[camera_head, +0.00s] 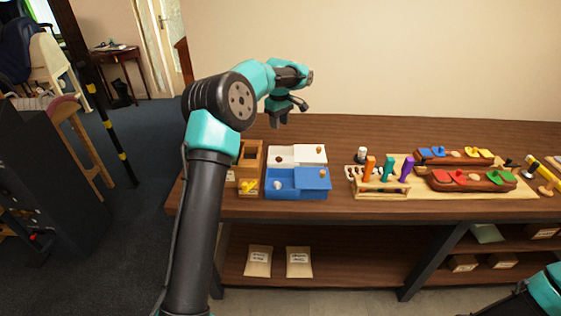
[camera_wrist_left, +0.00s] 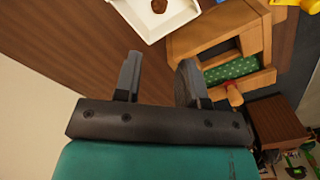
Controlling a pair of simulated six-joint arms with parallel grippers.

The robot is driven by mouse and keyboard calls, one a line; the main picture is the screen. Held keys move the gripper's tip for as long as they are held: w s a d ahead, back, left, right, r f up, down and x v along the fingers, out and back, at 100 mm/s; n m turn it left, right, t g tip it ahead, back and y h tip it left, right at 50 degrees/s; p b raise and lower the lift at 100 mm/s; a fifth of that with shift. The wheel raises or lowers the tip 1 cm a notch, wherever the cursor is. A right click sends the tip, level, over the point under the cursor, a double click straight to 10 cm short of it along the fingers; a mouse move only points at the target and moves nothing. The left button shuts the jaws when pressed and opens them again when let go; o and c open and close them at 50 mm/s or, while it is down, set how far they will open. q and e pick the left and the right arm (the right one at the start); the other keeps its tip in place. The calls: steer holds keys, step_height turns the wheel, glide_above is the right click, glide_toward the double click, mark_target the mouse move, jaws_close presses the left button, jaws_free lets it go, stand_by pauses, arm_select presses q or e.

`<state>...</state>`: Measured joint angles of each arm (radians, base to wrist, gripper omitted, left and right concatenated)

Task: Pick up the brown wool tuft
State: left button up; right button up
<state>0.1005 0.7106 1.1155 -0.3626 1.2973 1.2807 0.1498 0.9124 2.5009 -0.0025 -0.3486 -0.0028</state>
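A small brown tuft (camera_head: 279,160) lies in the left part of the white tray (camera_head: 311,163). In the left wrist view a brown tuft (camera_wrist_left: 159,5) shows in the white tray at the top edge. In the head view the left gripper (camera_head: 287,113) hangs above the table behind the trays. My right gripper is not in view.
A blue tray (camera_head: 285,192) with a white tuft stands before the white tray. The wooden box (camera_head: 250,150) is at their left. To the right are a rack (camera_head: 380,187) of coloured handles and wooden saddle shapes (camera_head: 470,180). The table behind the trays is clear.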

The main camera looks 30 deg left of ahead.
arm_select(q)
glide_above(279, 157)
step_height(279, 157, down, 12)
steer(key=shift+s+d, duration=0.1)
stand_by(0.3)
steer(key=shift+f, duration=2.6)
steer(key=c, duration=0.5)
steer(key=shift+r, duration=0.1)
steer(key=shift+c, duration=0.2)
step_height(279, 157, up, 10)
steer(key=shift+f, duration=0.1)
